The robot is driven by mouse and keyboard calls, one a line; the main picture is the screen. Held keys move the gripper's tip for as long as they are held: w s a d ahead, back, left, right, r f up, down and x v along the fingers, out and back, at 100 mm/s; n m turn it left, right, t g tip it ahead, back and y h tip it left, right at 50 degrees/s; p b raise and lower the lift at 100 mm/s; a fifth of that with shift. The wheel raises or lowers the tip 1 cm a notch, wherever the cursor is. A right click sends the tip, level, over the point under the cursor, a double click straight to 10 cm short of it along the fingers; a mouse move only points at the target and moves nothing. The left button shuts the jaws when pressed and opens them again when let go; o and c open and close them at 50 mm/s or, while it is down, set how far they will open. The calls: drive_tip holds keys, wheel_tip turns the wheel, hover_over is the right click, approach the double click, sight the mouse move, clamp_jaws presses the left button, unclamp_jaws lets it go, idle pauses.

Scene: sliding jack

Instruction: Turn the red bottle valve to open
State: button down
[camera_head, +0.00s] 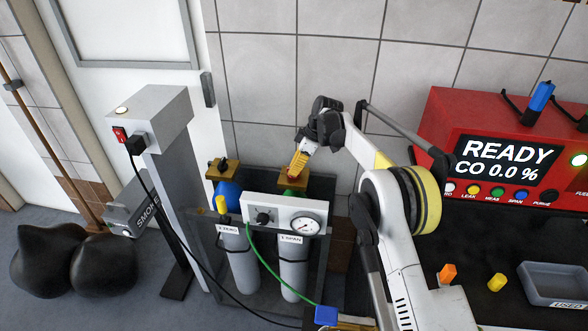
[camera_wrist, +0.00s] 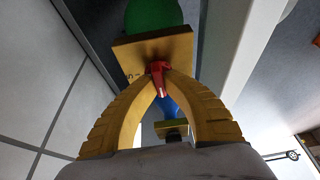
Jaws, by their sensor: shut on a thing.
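My gripper (camera_wrist: 158,90) has two yellow ridged fingers, and their tips are closed on the red valve handle (camera_wrist: 159,76) in the wrist view. The handle sits on a yellow-brown valve block (camera_wrist: 175,47) above the green bottle top (camera_wrist: 155,15). In the head view my gripper (camera_head: 298,164) reaches down onto the top of the right bottle (camera_head: 293,272), labelled SPAN; the red handle is mostly hidden there. The left bottle (camera_head: 243,267), labelled ZERO, has a blue top (camera_head: 228,195) and its own valve block (camera_head: 222,169).
A panel with a knob and a pressure gauge (camera_head: 305,225) stands in front of the bottles. A grey post (camera_head: 165,180) is at the left, and a tiled wall (camera_head: 290,80) is behind. The red READY machine (camera_head: 450,110) and a grey tray (camera_head: 555,282) are at the right.

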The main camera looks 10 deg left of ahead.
drive_tip(key=c, duration=1.5)
unclamp_jaws()
drive_tip(key=v, duration=1.2)
